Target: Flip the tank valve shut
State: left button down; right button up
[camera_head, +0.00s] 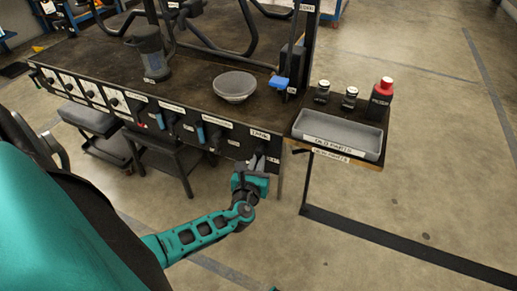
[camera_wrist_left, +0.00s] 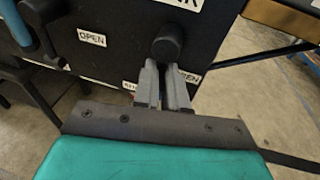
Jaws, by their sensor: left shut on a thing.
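The tank valve (camera_wrist_left: 168,47) is on the dark front panel near the panel's right end, below the TANK label (camera_head: 260,134). In the left wrist view its round dark knob shows just beyond my fingertips; the part between the fingers is hidden. My left gripper (camera_head: 257,162) reaches up to the panel from below. In the left wrist view, the left gripper (camera_wrist_left: 164,78) has its grey fingers close together, shut on the valve's handle below the knob. My right gripper is not in view.
A grey tray (camera_head: 340,134) and several bottles, one red-capped (camera_head: 382,98), stand on a side shelf at right. A round grey bowl-like part (camera_head: 235,86) sits on the bench. Floor at lower right is open.

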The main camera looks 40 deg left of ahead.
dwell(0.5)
pick_arm(q)
jog(key=c, duration=1.2)
grip_release()
jog(key=p+v, duration=0.2)
jog(key=v, duration=1.1)
jog(key=shift+f+p, duration=0.15)
jog(key=shift+p, duration=0.25)
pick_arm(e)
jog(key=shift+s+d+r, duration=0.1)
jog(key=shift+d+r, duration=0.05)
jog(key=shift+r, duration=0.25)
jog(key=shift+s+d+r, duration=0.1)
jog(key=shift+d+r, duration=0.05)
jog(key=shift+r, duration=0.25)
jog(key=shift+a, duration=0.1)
